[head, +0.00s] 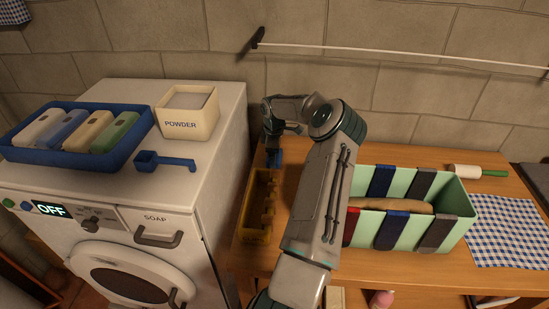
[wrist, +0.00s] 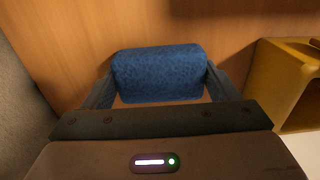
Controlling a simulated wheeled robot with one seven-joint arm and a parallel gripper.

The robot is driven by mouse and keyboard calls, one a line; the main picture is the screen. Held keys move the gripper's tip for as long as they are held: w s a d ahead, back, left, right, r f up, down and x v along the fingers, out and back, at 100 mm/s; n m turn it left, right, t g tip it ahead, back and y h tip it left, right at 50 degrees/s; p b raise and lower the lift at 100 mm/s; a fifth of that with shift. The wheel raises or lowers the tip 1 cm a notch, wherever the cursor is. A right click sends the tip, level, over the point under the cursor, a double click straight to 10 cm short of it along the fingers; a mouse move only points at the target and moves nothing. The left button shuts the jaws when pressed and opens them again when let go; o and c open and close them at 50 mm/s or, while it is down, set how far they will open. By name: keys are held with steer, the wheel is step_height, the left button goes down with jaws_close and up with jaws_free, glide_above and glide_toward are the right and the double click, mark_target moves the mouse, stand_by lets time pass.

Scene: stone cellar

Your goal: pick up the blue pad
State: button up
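The blue pad (wrist: 158,74) is a small, textured, rounded block. In the wrist view it lies crosswise between the two fingers of my gripper (wrist: 160,82), and its ends touch both of them. My gripper is shut on it. In the head view my gripper (head: 274,155) points down over the back left of the wooden table (head: 485,170), beside the yellow tray. A bit of blue shows at its fingertips there. I cannot tell whether the pad touches the table.
The yellow tray (head: 246,218) stands just in front of my gripper. A mint crate (head: 453,200) with draped strips is to the right. The white washer (head: 205,150) at left bears a blue tray (head: 128,150), a blue scoop (head: 165,161) and a powder box (head: 185,124).

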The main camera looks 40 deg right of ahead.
steer(key=shift+c, duration=1.3)
steer(key=shift+r, duration=0.1)
steer(key=shift+r+b, duration=0.3)
steer(key=shift+r, duration=0.15)
step_height(320, 180, up, 3)
steer(key=shift+d+f+b, duration=0.1)
steer(key=shift+b, duration=0.4)
steer(key=s+r+b, duration=0.1)
steer(key=s+r, duration=0.2)
steer(key=s, duration=0.2)
steer(key=s+d+r+b, duration=0.1)
steer(key=s+r, duration=0.3)
steer(key=s, duration=0.2)
steer(key=shift+s+d, duration=0.2)
steer(key=shift+s, duration=0.1)
